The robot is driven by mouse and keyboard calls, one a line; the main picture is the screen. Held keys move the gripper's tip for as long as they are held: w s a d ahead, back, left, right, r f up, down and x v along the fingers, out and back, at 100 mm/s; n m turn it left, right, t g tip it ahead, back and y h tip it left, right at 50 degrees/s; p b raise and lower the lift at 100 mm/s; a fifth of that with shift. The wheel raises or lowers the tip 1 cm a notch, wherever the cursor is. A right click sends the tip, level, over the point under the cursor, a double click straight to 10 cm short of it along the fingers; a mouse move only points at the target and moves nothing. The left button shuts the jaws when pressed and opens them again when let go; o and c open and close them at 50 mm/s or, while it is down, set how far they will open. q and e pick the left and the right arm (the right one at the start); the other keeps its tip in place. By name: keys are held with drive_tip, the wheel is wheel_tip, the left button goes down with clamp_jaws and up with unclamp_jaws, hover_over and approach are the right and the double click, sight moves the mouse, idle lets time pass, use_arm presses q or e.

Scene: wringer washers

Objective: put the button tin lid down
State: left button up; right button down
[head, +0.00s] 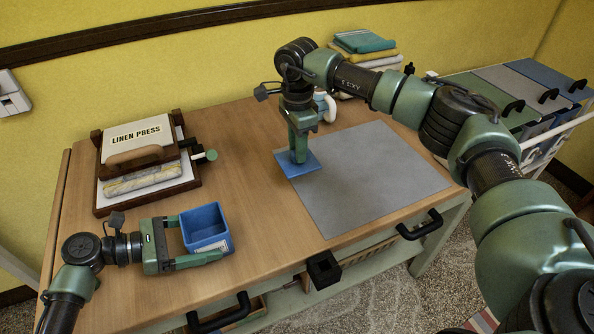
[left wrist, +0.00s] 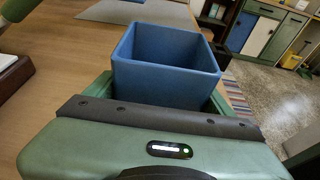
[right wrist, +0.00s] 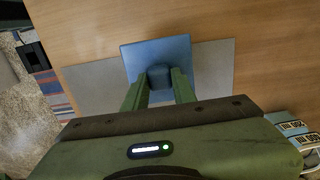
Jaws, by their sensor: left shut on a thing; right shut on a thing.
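The button tin lid, a flat blue square (head: 300,166) with a knob, is in my right gripper (head: 298,158), which is shut on the knob. The lid is at the left edge of the grey mat (head: 370,180); I cannot tell whether it touches the surface. In the right wrist view the lid (right wrist: 158,60) shows its knob between the fingers. The open blue tin (head: 206,230) stands on the table at the left, with my left gripper (head: 200,245) shut on it. In the left wrist view the tin (left wrist: 165,60) looks empty.
A linen press (head: 140,165) stands at the back left. Folded cloths (head: 365,45) and a white object (head: 325,105) are at the back. Most of the grey mat is clear. A cart with coloured lids (head: 520,90) is beyond the table's right end.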

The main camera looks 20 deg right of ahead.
drive_tip(key=shift+f, duration=3.15)
drive_tip(key=shift+f, duration=0.1)
drive_tip(key=c, duration=1.1)
unclamp_jaws()
drive_tip(key=shift+c, duration=0.2)
wheel_tip(320, 180, up, 12)
drive_tip(key=shift+r, duration=0.15)
use_arm(q)
drive_tip(key=o, duration=1.2)
drive_tip(key=shift+o, duration=0.2)
